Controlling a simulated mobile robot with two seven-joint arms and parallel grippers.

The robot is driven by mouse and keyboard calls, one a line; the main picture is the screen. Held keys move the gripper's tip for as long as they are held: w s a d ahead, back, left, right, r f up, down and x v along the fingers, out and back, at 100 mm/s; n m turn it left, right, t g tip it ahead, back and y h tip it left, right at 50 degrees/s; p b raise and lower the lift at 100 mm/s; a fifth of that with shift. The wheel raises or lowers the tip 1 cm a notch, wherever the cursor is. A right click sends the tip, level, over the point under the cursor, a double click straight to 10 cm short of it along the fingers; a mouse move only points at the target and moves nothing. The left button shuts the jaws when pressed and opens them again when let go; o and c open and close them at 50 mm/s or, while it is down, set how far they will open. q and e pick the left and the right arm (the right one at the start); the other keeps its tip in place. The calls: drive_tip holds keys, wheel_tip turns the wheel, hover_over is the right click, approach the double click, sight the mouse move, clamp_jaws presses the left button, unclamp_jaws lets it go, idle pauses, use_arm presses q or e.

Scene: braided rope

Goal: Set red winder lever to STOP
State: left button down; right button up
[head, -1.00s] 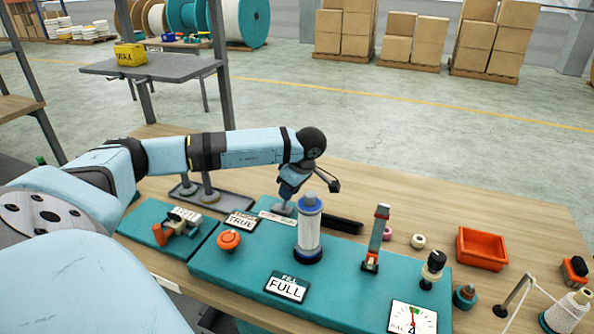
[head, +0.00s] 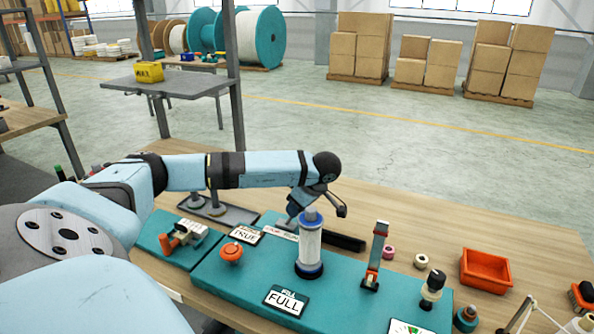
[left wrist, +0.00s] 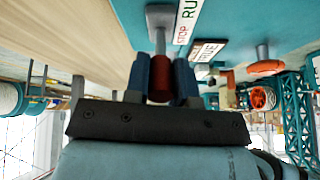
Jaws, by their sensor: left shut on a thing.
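The red lever knob (left wrist: 158,82) shows in the left wrist view on a metal shaft that rises from a grey base. My left gripper (left wrist: 160,88) has its two blue fingers closed on either side of this knob. A white plate with STOP in red and RUN in green (left wrist: 188,22) lies beside the lever's base. In the head view my left gripper (head: 299,203) is behind the white spool (head: 310,245), and the lever is mostly hidden there. I cannot tell exactly which setting the lever is at. My right gripper is not in view.
On the teal panel (head: 240,280) stand an orange knob (head: 231,252), a FULL plate (head: 286,301), a TRUE plate (head: 245,234), an upright grey-and-red lever (head: 376,255) and a black-topped post (head: 432,288). An orange bin (head: 486,268) stands at the right.

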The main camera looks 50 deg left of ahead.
use_arm(q)
drive_tip(key=c, duration=1)
unclamp_jaws()
drive_tip(key=shift+o, duration=0.2)
drive_tip(key=shift+d, duration=0.1)
drive_tip(key=p+v, duration=0.2)
drive_tip(key=v, duration=1.1)
drive_tip(key=shift+d+r, duration=0.15)
drive_tip(key=shift+r, duration=0.15)
drive_tip(key=shift+w, duration=0.1)
drive_tip(key=shift+p, duration=0.3)
